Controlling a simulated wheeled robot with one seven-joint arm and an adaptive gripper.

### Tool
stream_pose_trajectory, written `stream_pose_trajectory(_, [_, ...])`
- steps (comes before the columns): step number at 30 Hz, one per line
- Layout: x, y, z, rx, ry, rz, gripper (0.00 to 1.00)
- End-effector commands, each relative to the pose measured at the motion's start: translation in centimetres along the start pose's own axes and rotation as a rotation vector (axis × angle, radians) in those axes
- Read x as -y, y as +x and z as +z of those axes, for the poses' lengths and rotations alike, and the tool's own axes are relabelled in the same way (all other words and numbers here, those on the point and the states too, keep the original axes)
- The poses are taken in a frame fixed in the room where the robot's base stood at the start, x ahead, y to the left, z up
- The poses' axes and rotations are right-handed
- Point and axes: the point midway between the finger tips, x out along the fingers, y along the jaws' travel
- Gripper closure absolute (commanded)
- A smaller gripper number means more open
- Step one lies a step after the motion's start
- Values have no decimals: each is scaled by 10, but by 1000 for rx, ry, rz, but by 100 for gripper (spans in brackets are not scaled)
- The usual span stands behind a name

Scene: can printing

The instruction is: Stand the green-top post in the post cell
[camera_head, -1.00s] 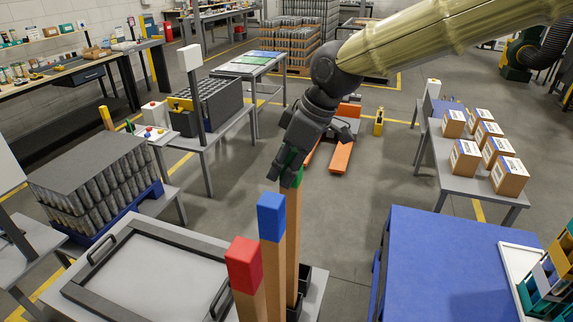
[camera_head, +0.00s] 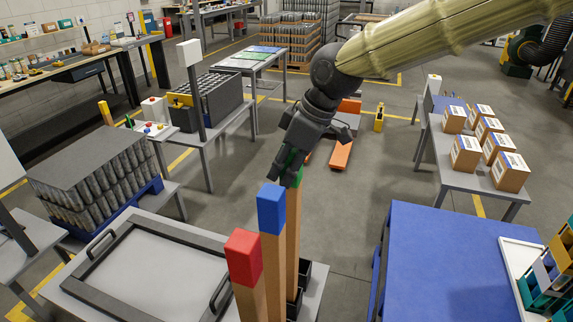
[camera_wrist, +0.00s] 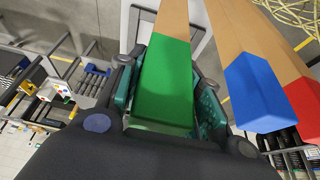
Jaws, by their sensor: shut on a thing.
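The green-top post (camera_wrist: 165,85) is a wooden post with a green-painted end. My gripper (camera_head: 287,172) is shut on that green end, with a finger on each side of it in the wrist view. In the head view the post (camera_head: 293,235) is upright, behind the blue-top post (camera_head: 271,208) and the red-top post (camera_head: 243,257). The black cells (camera_head: 303,285) show at the foot of the posts. The post's lower end is hidden, so I cannot tell whether it is inside a cell.
A grey table (camera_head: 75,287) bears a framed tray (camera_head: 160,275) with black handles, left of the posts. A blue-topped table (camera_head: 445,265) stands at the right. Another table bears several cartons (camera_head: 465,155). Open floor (camera_head: 340,215) lies beyond the posts.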

Motion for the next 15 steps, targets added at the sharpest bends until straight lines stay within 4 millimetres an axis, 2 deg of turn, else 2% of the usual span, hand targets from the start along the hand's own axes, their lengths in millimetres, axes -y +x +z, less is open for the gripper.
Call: stream_pose_trajectory(15, [0,10,4,0,0,0,100])
